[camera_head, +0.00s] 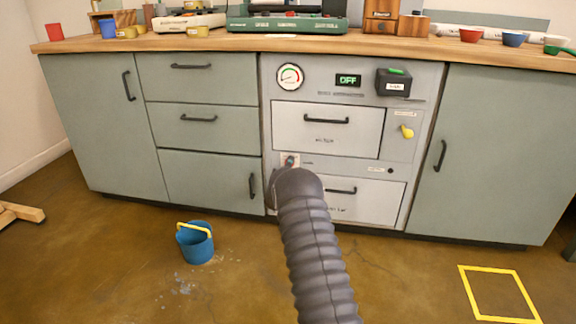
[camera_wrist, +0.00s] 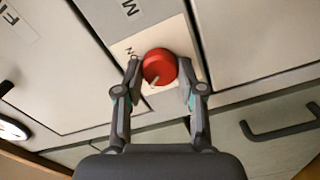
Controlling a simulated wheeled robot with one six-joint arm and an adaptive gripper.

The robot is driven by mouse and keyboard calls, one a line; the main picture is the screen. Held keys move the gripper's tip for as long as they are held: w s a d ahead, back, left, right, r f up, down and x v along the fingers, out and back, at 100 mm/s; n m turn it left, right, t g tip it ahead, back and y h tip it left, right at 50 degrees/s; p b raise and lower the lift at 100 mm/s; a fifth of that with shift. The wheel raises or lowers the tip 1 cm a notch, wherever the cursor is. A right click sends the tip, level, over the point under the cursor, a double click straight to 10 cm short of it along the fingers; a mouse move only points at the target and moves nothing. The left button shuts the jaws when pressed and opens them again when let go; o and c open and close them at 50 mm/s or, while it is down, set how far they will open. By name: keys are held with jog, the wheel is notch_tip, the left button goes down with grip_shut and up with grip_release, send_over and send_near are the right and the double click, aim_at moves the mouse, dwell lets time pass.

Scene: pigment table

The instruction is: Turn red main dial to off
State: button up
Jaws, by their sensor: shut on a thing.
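The red main dial (camera_wrist: 160,64) sits on a pale label plate (camera_wrist: 122,47) in the wrist view. A pale pointer mark on the dial points to the lower left of that picture. In the head view my arm covers most of the dial and gripper, low on the cabinet's control panel. A small display (camera_head: 348,80) above reads "OFF" in green.
A round gauge (camera_head: 289,77), a dark switch box (camera_head: 393,83) and a yellow knob (camera_head: 407,131) are on the panel. Drawer handles (camera_head: 341,190) stick out nearby. A blue bucket (camera_head: 195,243) stands on the floor at left. The floor at right is clear around a yellow outline (camera_head: 500,318).

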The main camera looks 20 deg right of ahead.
jog(key=shift+w+a+n, duration=0.1)
jog(key=shift+a+n, duration=0.05)
jog(key=shift+n, duration=1.05)
jog(key=o, duration=1.1)
jog(key=shift+a, duration=0.1)
jog(key=shift+o, duration=0.2)
jog(key=shift+d, duration=0.2)
jog(key=v, duration=1.2)
